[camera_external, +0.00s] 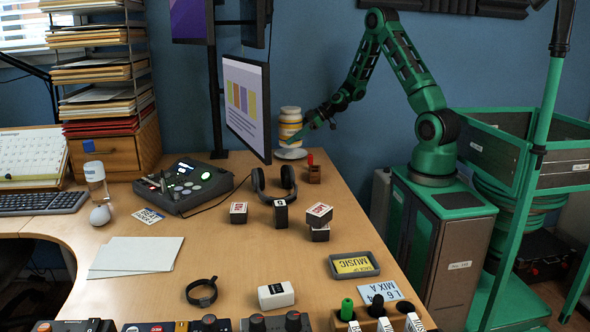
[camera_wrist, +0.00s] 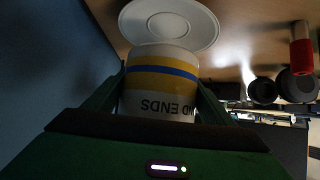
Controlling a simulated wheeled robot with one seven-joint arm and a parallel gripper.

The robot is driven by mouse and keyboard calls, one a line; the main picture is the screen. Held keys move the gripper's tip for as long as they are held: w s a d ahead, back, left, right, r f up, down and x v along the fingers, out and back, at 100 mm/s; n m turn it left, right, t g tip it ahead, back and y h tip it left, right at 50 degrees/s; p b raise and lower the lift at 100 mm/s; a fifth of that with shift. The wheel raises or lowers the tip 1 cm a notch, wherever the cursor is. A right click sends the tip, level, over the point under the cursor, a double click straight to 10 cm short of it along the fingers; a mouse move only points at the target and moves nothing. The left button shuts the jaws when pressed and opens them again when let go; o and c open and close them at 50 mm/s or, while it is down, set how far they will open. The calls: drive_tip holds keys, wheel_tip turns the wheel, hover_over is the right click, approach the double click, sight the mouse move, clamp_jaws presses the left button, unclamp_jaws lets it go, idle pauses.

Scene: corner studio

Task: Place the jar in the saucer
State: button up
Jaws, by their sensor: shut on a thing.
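In the wrist view the jar (camera_wrist: 160,82) sits between my two green fingers. The white saucer (camera_external: 291,154) lies on the desk directly below the jar in the external view. In the wrist view the saucer (camera_wrist: 202,32) shows beyond the jar, which hides part of its rim. I cannot tell whether the jar touches it.
A monitor (camera_external: 247,105) stands close to the left of the jar. Headphones (camera_external: 274,184) and several small boxes lie nearer the front. The blue wall is close behind.

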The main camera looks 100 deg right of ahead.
drive_tip(key=shift+f, duration=1.9)
drive_tip(key=shift+f, duration=0.35)
drive_tip(key=o, duration=1.7)
drive_tip(key=shift+f, duration=0.1)
